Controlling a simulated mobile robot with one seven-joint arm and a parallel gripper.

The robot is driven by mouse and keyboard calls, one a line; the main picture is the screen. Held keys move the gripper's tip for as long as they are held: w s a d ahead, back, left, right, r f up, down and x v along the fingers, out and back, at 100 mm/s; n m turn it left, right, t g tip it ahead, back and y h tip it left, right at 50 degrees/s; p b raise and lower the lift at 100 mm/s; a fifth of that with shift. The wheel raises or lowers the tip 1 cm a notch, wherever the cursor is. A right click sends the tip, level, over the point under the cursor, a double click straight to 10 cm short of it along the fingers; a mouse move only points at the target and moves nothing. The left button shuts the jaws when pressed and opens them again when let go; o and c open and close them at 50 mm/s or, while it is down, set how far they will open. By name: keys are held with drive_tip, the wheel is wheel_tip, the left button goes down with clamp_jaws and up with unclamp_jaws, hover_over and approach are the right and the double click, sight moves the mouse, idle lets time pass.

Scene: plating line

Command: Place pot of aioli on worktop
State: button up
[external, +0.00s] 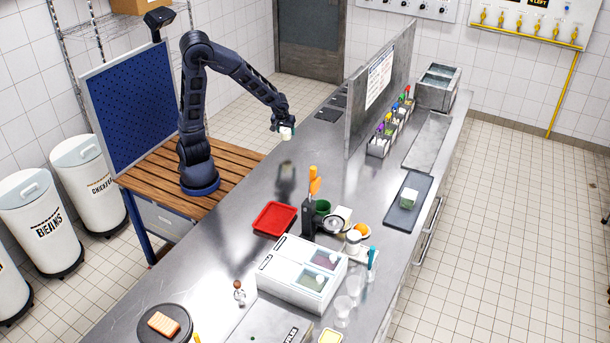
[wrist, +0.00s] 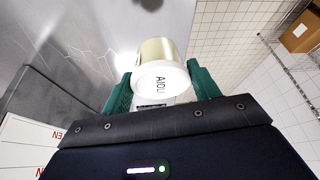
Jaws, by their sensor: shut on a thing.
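The pot of aioli (wrist: 160,77) is a small white and cream pot marked AIOLI. My gripper (wrist: 157,85) is shut on it, with a green finger on each side. In the external view the pot (external: 287,133) hangs from my gripper (external: 284,128) above the far left part of the steel worktop (external: 330,151). The pot looks clear of the surface, with a dark reflection below it on the worktop.
The worktop's middle left is bare.

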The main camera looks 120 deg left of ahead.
sight(284, 135)
drive_tip(key=shift+f, duration=3.8)
drive_tip(key=o, duration=1)
drive_tip(key=shift+f, duration=0.1)
drive_tip(key=shift+v, duration=6.05)
drive_tip(key=shift+a, duration=0.1)
